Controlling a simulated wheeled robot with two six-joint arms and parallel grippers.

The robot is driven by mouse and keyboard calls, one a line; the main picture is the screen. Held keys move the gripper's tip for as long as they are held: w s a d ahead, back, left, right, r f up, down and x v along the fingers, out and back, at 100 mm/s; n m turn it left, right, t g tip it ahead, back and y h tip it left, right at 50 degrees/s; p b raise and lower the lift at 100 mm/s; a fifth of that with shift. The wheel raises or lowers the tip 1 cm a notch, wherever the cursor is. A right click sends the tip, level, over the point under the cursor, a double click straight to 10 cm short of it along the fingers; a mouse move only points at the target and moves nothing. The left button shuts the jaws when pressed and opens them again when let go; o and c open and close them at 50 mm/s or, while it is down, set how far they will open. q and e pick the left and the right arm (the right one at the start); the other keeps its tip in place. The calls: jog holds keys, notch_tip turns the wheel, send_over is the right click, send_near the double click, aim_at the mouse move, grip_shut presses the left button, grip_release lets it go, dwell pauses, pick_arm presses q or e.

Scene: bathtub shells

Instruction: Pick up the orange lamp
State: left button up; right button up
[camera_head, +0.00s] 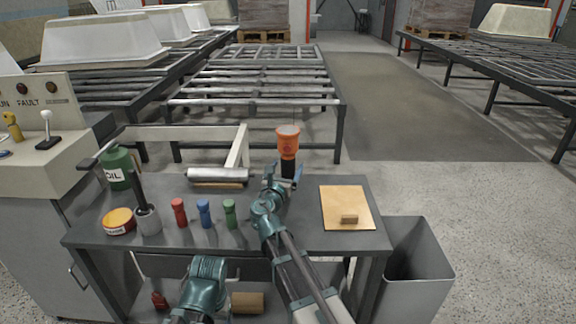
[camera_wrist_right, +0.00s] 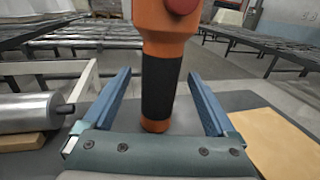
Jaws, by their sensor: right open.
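The orange lamp (camera_head: 288,142) stands upright near the back edge of the dark work table (camera_head: 270,243). It has an orange head and a black grip. In the right wrist view its black grip (camera_wrist_right: 160,85) stands between the two blue fingers, with gaps on both sides. My right gripper (camera_head: 285,175) is open around the lamp's lower part, fingers apart and not seen touching it.
A metal roller (camera_head: 218,174) lies left of the lamp. Red, blue and green small bottles (camera_head: 204,213), a grey cup (camera_head: 148,220) and an oil can (camera_head: 118,168) stand further left. A grey bin (camera_head: 415,265) stands beside the table.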

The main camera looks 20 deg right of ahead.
grip_shut()
dwell(0.4)
pick_arm(q)
jog(key=shift+r, duration=0.15)
pick_arm(e)
jog(key=shift+r, duration=0.2)
